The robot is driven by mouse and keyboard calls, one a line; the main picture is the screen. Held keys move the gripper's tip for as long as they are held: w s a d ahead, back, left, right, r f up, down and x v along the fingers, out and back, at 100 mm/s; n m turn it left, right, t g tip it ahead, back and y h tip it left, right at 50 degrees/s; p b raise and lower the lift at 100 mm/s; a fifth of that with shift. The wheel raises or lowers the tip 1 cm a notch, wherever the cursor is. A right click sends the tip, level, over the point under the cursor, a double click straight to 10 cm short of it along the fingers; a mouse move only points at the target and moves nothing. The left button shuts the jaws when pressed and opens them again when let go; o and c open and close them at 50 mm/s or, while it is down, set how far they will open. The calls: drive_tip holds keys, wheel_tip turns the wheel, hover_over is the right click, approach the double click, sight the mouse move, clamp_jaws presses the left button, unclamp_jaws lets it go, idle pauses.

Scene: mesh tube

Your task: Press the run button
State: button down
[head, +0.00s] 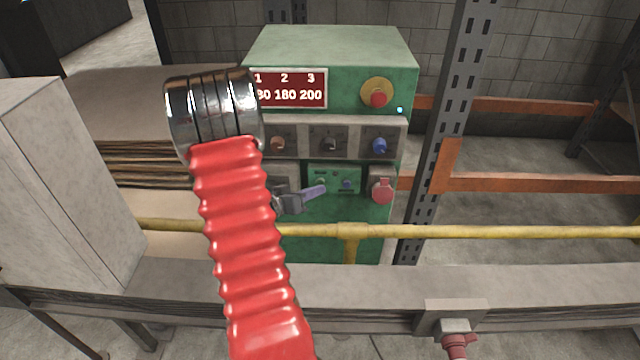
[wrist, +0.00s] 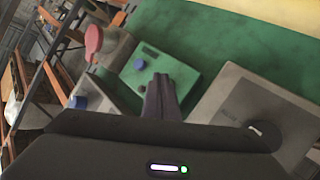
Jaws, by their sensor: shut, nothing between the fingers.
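The green control box (head: 330,48) stands behind the yellow rail. On its front is a small light-green panel (head: 350,173) with a small green button (head: 320,181) and a small blue button (head: 347,184); labels are too small to read, so I cannot tell which is the run button.
A red emergency-type button (head: 377,99) sits on a yellow disc above. Orange (head: 278,144), black (head: 330,145) and blue (head: 380,146) knobs form a row. A red round knob (head: 382,190) is right of the panel. A yellow rail (head: 450,232) crosses in front.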

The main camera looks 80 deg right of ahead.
drive_tip(key=shift+d, duration=0.1)
idle(0.6)
drive_tip(key=shift+d, duration=0.35)
drive_tip(key=shift+a, duration=0.15)
drive_tip(key=shift+s+a, duration=0.1)
drive_tip(key=shift+a, duration=0.2)
idle(0.4)
drive_tip(key=s+a, duration=0.1)
drive_tip(key=a, duration=0.5)
drive_tip(key=shift+s, duration=0.15)
idle(0.4)
drive_tip(key=shift+d, duration=0.1)
idle(0.8)
